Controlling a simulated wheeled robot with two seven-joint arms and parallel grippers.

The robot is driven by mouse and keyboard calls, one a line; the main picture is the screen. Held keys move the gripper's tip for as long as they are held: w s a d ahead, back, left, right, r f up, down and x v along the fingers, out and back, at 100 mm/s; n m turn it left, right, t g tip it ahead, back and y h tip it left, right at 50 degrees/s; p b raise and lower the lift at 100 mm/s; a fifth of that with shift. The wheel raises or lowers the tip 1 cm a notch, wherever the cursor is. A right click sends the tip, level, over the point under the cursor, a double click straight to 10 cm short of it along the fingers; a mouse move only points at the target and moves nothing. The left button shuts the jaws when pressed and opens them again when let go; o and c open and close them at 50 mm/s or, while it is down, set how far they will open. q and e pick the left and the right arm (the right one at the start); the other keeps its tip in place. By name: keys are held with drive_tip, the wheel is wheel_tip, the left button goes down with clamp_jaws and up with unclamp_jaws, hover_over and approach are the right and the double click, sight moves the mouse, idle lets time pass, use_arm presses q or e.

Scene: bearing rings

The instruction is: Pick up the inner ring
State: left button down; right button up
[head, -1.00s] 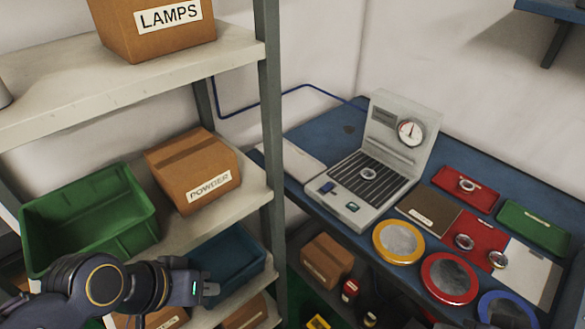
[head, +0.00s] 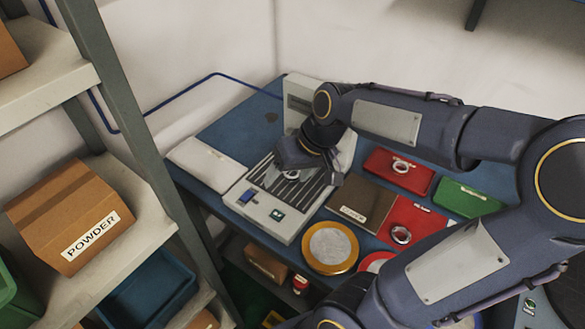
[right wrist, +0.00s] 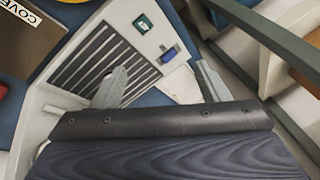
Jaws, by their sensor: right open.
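A small silver ring (head: 291,176) lies on the dark ribbed plate of the grey gauge device (head: 285,228). My right gripper (head: 304,172) is over that plate, close to the ring, and partly hides it and the gauge. Other silver rings lie in the red tray (head: 425,181) and on the red mat (head: 414,213). I cannot read which is the inner ring. My left gripper is out of view.
A brown covers panel (head: 362,203), a green tray (head: 466,199) and a yellow-rimmed disc (head: 330,247) are near the device on the blue bench (head: 215,137). A shelf with a POWDER box (head: 75,215) stands left. My right arm hides the bench's right side.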

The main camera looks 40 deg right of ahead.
sight(292, 175)
drive_tip(key=w+d+f+g+h, duration=0.25)
drive_tip(key=w+d+f, duration=0.25)
drive_tip(key=w+d, duration=0.45)
drive_tip(key=shift+m+h, duration=0.3)
drive_tip(key=shift+h, duration=0.05)
drive_tip(key=f, duration=0.5)
drive_tip(key=w+f, duration=0.1)
drive_tip(key=f, duration=0.2)
drive_tip(key=shift+a+f, duration=0.1)
drive_tip(key=shift+a, duration=0.2)
drive_tip(key=shift+s, duration=0.1)
drive_tip(key=shift+c, duration=0.2)
drive_tip(key=c, duration=1.2)
